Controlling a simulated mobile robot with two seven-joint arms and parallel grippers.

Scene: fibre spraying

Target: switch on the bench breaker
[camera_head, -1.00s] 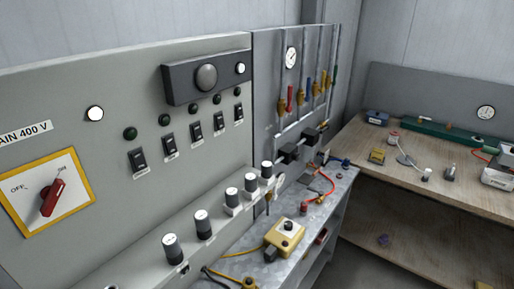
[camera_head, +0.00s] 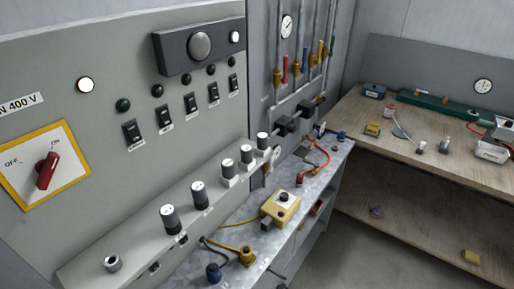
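A row of black rocker switches, a middle one of which is the switch (camera_head: 190,103), sits on the grey panel (camera_head: 80,235). Each has a small label below it, too small to read, so I cannot tell which is the bench breaker. The leftmost switch (camera_head: 132,134) and the rightmost switch (camera_head: 233,84) look much alike. Dark green lamps, such as the lamp (camera_head: 123,105), sit above them and look unlit. The red main handle (camera_head: 47,170) on a yellow-edged plate points towards ON. Neither of my grippers is in view.
Black-and-white knobs (camera_head: 170,218) stand on a ledge that juts out below the switches. A yellow box (camera_head: 281,207) and cables lie on the metal bench (camera_head: 222,262). A wooden workbench (camera_head: 450,170) stands at right. The space before the switches is clear.

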